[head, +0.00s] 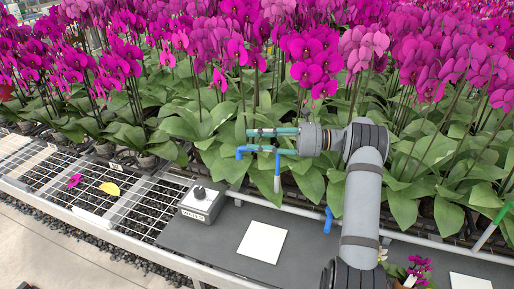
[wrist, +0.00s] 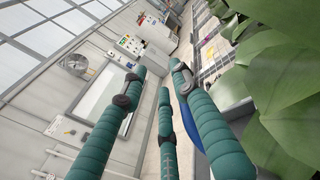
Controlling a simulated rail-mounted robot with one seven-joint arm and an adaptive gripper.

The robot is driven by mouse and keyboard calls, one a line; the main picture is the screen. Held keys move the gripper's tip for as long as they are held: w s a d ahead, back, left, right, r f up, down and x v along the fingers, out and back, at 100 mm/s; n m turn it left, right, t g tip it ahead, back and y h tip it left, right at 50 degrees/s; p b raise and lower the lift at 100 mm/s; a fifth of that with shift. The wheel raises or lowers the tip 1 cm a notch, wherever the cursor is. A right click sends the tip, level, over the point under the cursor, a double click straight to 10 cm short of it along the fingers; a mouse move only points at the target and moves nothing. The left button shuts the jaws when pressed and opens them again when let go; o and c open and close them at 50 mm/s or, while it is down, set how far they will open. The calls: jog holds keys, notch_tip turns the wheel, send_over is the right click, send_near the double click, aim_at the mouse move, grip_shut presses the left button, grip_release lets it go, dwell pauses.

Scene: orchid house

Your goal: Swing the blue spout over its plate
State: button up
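My gripper (head: 258,140) has teal fingers that point left above the near edge of the plants. In the wrist view its fingers (wrist: 160,85) are spread with gaps between them. The blue spout (head: 241,152) shows as a bent blue end by the lower fingertip, with a blue length (head: 277,178) hanging below the fingers; the fingers partly hide it. A blue piece (wrist: 206,122) shows behind the right fingers in the wrist view. I cannot tell whether they touch it. A white square plate (head: 262,242) lies on the dark bench top, below and in front of the gripper.
A grey box with a black knob (head: 203,202) stands left of the plate. Another blue piece (head: 328,221) stands beside my arm. A green-topped tube (head: 494,227) and a second white plate (head: 470,282) are at right. Dense orchids (head: 210,130) fill the back.

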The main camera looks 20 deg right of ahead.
notch_tip(320, 180, up, 6)
dwell(0.4)
